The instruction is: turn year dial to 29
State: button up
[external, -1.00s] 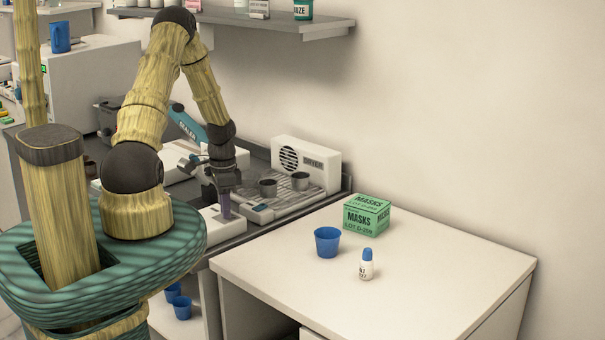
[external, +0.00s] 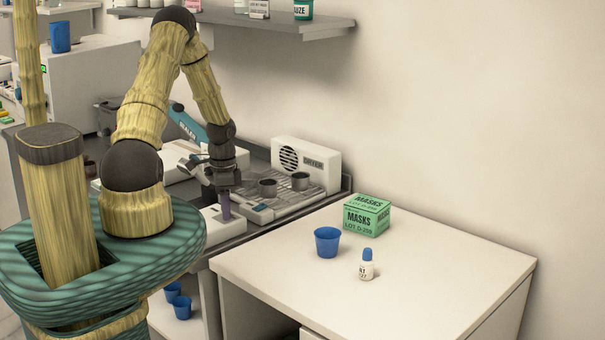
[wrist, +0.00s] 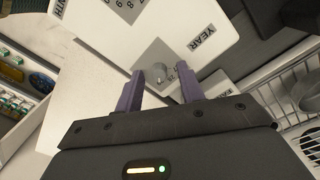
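The year dial (wrist: 158,79) is a small grey knob on a white panel (wrist: 100,45) in the wrist view. A label reading YEAR (wrist: 202,37) is beside it, and small digits show around the knob, partly hidden. My gripper (wrist: 160,84) has two purple fingers, spread apart, one on each side of the knob. I cannot tell whether they touch it. In the external view my gripper (external: 225,207) points down over the white device (external: 212,222) on the grey counter; the knob is hidden there.
A dryer (external: 305,162) and a rack with metal cups (external: 299,181) stand right of my gripper. A teal-armed sealer (external: 188,122) is behind it.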

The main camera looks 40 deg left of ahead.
notch_tip(320, 180, up, 17)
jog(key=b, duration=0.2)
jog(key=shift+w+a+r+b, duration=0.15)
jog(key=shift+a+r+b, duration=0.1)
jog(key=shift+b, duration=0.1)
jog(key=shift+f, duration=0.1)
dwell(0.5)
jog(key=s+d+r+n+t, duration=0.1)
jog(key=s+d+n, duration=0.2)
jog(key=d, duration=0.8)
jog(key=s+d+r+n+t, duration=0.1)
jog(key=s+d+n, duration=0.3)
jog(key=s+d, duration=0.3)
jog(key=d, duration=0.5)
jog(key=shift+t, duration=0.4)
jog(key=shift+o, duration=0.4)
dwell(1.1)
